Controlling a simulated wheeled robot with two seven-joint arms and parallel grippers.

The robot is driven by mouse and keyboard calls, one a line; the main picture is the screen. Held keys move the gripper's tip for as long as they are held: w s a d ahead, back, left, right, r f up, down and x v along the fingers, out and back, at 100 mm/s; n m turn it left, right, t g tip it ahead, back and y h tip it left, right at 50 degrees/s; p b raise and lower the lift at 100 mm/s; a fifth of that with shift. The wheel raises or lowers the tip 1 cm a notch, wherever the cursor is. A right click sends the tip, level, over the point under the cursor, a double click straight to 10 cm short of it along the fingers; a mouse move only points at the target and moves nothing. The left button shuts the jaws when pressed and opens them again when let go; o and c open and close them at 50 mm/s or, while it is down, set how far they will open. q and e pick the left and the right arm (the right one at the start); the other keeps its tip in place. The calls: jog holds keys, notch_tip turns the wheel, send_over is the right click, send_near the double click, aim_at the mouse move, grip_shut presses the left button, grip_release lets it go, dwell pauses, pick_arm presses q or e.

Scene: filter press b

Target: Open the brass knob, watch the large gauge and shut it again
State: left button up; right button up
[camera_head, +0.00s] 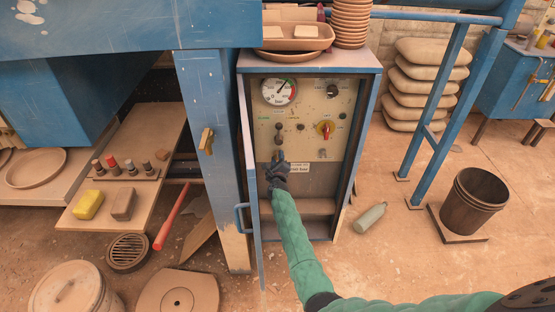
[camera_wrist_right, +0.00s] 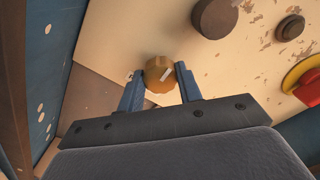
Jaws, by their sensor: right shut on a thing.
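The brass knob (camera_wrist_right: 160,74) sits on the cream panel and shows between the two blue fingers of my right gripper (camera_wrist_right: 160,88) in the right wrist view. The fingers are shut on it, one on each side. A pale mark on the knob's face runs at a slant. In the head view my right gripper (camera_head: 278,165) is at the lower left of the panel (camera_head: 312,120) and hides most of the knob. The large gauge (camera_head: 279,91) is at the panel's upper left, with a white face, a green arc and a dark needle. My left gripper is not in view.
The open cabinet door (camera_head: 252,190) stands left of my right arm. A red and yellow switch (camera_head: 325,130) and dark knobs share the panel. Stacked terracotta dishes (camera_head: 350,22) stand on top. A bottle (camera_head: 370,217) and a bucket (camera_head: 475,205) are on the floor at right.

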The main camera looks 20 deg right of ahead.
jog(key=shift+n, duration=0.7)
jog(key=n, duration=0.2)
jog(key=shift+n+p, duration=0.3)
jog(key=shift+n, duration=0.9)
jog(key=n+p, duration=0.1)
jog(key=n, duration=0.4)
jog(key=shift+f+n, duration=0.1)
jog(key=shift+n, duration=0.2)
jog(key=n+p, duration=0.1)
jog(key=n, duration=0.2)
jog(key=shift+n, duration=0.7)
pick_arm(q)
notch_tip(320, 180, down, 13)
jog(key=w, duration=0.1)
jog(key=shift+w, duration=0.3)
pick_arm(e)
jog(key=shift+n, duration=0.3)
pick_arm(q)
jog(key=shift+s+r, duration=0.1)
